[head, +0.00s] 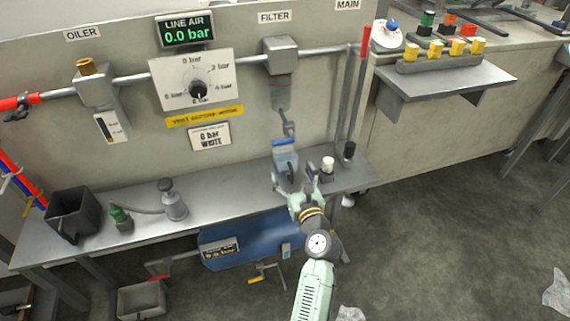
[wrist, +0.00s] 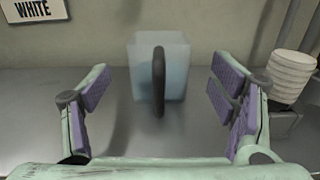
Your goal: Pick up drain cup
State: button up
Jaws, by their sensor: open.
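My gripper (head: 295,180) is open and empty, just in front of the cup. In the wrist view its purple-padded fingers (wrist: 160,92) stand wide apart to the left and right of the handle. Neither finger appears to touch the cup. My gripper partly hides the cup's lower part in the head view.
A white-topped container (head: 328,163) stands close right of the cup; its ribbed white top (wrist: 291,75) is beside my right finger. A dark cylinder (head: 349,151) is farther right. A blue tank (head: 255,240) sits below the shelf.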

aim_at(286, 159)
jog(key=x, duration=0.5)
jog(key=shift+w+a+r+p, duration=0.2)
jog(key=shift+w+p, duration=0.1)
jog(key=shift+p, duration=0.05)
jog(key=shift+c, duration=0.3)
jog(key=c, duration=1.3)
jog(key=shift+r, duration=0.15)
